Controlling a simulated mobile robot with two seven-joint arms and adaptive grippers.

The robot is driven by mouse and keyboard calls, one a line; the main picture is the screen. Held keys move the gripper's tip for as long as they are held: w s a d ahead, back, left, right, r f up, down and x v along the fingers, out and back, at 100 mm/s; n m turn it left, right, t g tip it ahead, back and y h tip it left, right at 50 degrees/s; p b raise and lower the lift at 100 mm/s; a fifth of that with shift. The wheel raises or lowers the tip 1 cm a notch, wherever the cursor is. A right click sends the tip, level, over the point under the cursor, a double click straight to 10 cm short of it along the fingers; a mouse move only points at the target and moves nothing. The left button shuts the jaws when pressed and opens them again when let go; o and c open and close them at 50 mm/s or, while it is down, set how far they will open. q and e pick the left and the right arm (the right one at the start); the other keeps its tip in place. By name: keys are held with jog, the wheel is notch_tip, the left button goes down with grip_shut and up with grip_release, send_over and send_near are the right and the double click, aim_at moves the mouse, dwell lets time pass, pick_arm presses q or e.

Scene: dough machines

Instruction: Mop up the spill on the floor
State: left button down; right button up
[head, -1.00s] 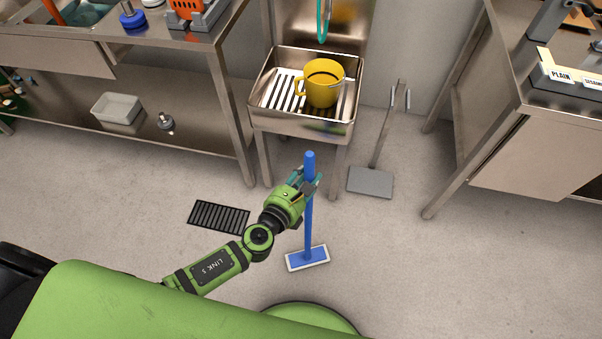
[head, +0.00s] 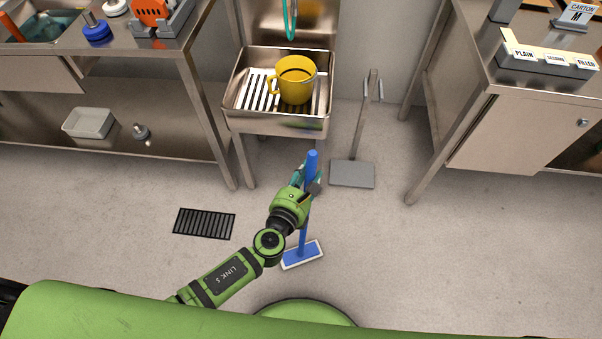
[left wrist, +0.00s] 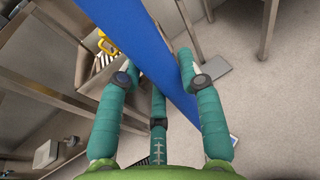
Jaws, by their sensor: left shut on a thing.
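A mop with a blue handle and a flat blue head with a white edge (head: 302,255) stands nearly upright, its head at the floor. My left gripper (head: 312,180) is shut on the upper part of its handle. In the left wrist view the teal fingers (left wrist: 160,85) close around the blue handle (left wrist: 150,45), which crosses the picture at a slant. I see no clear spill on the visible floor. My right gripper is not in view.
A steel sink (head: 278,122) with a yellow bucket (head: 296,80) stands behind the mop. A grey dustpan (head: 353,173) leans at the wall. A drain grate (head: 204,223) lies at left. Steel tables stand left and right (head: 500,130). Floor at right is open.

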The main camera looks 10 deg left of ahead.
pick_arm(q)
jog(key=shift+s+d, duration=1.5)
jog(key=shift+s, duration=0.2)
jog(key=a+b, duration=0.3)
jog(key=a, duration=1.7)
jog(key=shift+w+a+r+b, duration=0.15)
jog(key=shift+w+r+b, duration=0.05)
jog(key=shift+b, duration=0.1)
dwell(0.8)
jog(key=shift+r, duration=0.15)
notch_tip(320, 180, up, 7)
jog(key=p, duration=0.6)
jog(key=shift+p, duration=0.4)
dwell(0.3)
jog(key=shift+f, duration=0.2)
dwell(0.7)
